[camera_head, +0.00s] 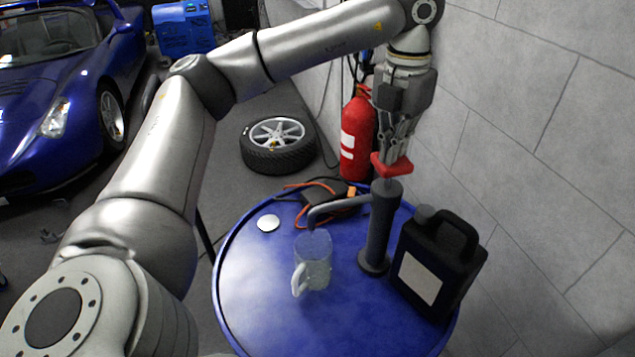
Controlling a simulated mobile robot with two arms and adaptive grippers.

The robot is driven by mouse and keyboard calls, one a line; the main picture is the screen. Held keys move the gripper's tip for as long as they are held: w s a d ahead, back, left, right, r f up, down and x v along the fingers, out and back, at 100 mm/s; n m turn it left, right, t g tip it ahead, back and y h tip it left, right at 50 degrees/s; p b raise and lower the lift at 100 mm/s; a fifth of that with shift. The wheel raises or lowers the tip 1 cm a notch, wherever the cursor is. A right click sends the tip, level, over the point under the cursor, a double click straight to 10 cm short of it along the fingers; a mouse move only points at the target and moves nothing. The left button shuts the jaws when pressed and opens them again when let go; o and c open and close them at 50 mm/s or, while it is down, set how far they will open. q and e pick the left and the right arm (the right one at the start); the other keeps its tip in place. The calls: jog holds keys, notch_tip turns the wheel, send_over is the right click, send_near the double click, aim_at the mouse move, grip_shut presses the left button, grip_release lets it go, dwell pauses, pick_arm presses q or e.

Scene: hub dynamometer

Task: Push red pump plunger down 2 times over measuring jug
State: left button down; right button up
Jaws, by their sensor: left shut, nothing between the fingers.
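The red pump plunger (391,166) sits on top of the dark grey pump (379,225), which stands upright on the blue round table. The plunger is raised a little above the pump body. My left gripper (391,152) points down at the red plunger, shut and empty, with its fingertips at the plunger's top; contact cannot be told for sure. The clear measuring jug (315,265) stands on the table left of the pump, with the pump's spout (335,207) ending above it. My right gripper is not in view.
A black canister (437,262) stands close to the right of the pump. A small white disc (268,223) and a dark device with orange cable (325,192) lie on the blue table (262,310). A red fire extinguisher (357,135) and a grey wall (540,130) are behind.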

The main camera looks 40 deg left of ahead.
pick_arm(q)
jog(key=shift+f+b, duration=1)
jog(key=shift+f, duration=1)
jog(key=shift+r, duration=0.1)
jog(key=shift+r+p, duration=2.6)
jog(key=shift+r, duration=1.05)
notch_tip(320, 180, up, 6)
jog(key=p, duration=0.4)
jog(key=shift+p, duration=0.3)
